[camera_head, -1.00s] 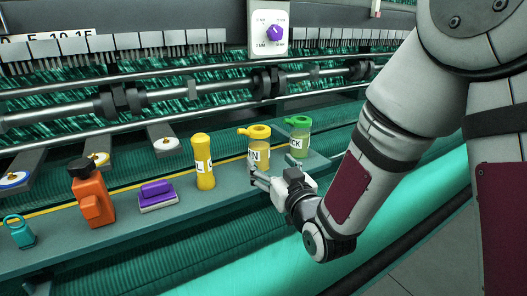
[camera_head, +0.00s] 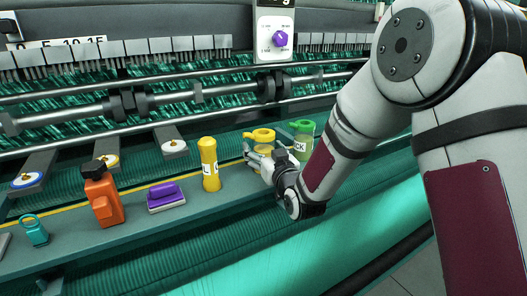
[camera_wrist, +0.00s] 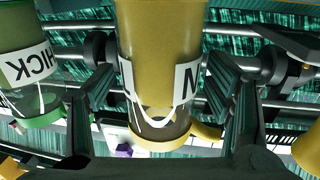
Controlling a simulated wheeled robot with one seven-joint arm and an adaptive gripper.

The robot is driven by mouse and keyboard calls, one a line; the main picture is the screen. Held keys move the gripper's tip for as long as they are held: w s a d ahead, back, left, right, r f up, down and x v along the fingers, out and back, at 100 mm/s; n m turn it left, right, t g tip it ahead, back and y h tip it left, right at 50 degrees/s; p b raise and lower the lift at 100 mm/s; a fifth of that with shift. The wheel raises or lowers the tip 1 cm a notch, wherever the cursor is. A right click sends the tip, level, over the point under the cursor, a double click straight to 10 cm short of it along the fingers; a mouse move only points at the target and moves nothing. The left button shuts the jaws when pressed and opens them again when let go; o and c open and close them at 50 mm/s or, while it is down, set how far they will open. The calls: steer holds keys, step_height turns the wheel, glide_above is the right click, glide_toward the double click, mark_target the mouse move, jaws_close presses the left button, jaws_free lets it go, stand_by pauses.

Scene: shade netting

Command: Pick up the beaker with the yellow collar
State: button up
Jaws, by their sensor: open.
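The beaker with the yellow collar (camera_head: 259,135) stands upright on the shelf, its lower part mostly hidden behind my gripper (camera_head: 264,157). In the wrist view the beaker (camera_wrist: 160,60) fills the middle, its yellow body and white label lying between my two open fingers (camera_wrist: 160,92). A gap shows on both sides, so the fingers look apart from it. The wrist picture appears upside down, with the collar low in it.
A green-collared beaker (camera_head: 303,128) stands close on the right. A yellow bottle (camera_head: 209,165) is to the left, then a purple-handled block (camera_head: 166,196), an orange bottle (camera_head: 103,198) and a teal container (camera_head: 34,230). Machine rollers and bars run behind the shelf (camera_head: 140,222).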

steer(key=c, duration=1.5)
steer(key=shift+r, duration=0.75)
step_height(320, 180, up, 2)
steer(key=shift+r+b, duration=0.15)
steer(key=shift+b, duration=0.2)
steer(key=p, duration=0.2)
glide_toward(264, 137)
steer(key=shift+s+a, duration=1.95)
